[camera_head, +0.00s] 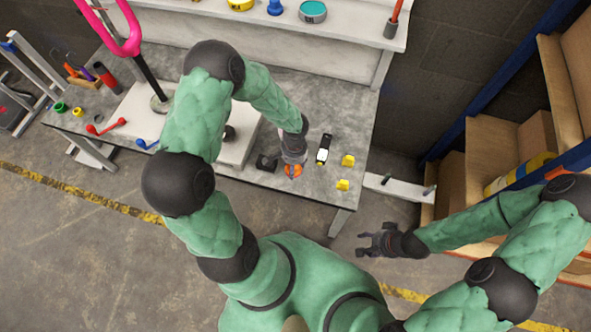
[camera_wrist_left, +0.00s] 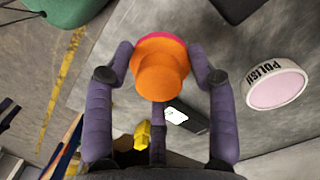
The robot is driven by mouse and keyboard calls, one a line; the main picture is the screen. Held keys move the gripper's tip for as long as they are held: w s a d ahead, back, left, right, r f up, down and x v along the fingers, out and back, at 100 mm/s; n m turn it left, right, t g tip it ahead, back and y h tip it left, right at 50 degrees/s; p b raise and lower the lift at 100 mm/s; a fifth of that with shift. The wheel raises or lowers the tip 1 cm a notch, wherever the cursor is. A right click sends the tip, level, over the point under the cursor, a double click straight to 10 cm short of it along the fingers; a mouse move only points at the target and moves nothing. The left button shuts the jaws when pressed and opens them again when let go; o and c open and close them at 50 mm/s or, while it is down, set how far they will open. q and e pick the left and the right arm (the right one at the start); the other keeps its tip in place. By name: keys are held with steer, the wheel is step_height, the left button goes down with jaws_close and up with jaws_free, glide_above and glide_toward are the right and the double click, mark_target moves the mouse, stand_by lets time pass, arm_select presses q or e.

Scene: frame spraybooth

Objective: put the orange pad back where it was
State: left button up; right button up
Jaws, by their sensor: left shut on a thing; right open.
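My left gripper (camera_wrist_left: 160,75) is shut on the orange pad (camera_wrist_left: 158,68), which has a round knob-like body and a pink edge. In the head view the orange pad (camera_head: 293,171) shows at the end of my left arm, over the front right part of the grey workbench (camera_head: 318,190). I cannot tell whether the pad touches the bench. My right gripper (camera_head: 370,243) is open and empty, off the bench's right front, above the floor. The pad's original place is not identifiable from these frames.
A black device with a white screen (camera_head: 323,149) and yellow blocks (camera_head: 348,160) lie right of the pad. A black block (camera_head: 266,162) is close on its left. A round POLISH tin (camera_wrist_left: 273,86) shows in the wrist view. Shelves with boxes (camera_head: 490,150) stand right.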

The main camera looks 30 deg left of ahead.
mark_target(296, 169)
arm_select(q)
steer(key=shift+w+f, duration=0.55)
steer(key=shift+f, duration=0.15)
steer(key=shift+w+f+b, duration=0.1)
steer(key=shift+f+b, duration=1.05)
steer(key=shift+f, duration=0.45)
steer(key=shift+f, duration=0.15)
steer(key=o, duration=1)
steer(key=shift+r, duration=0.2)
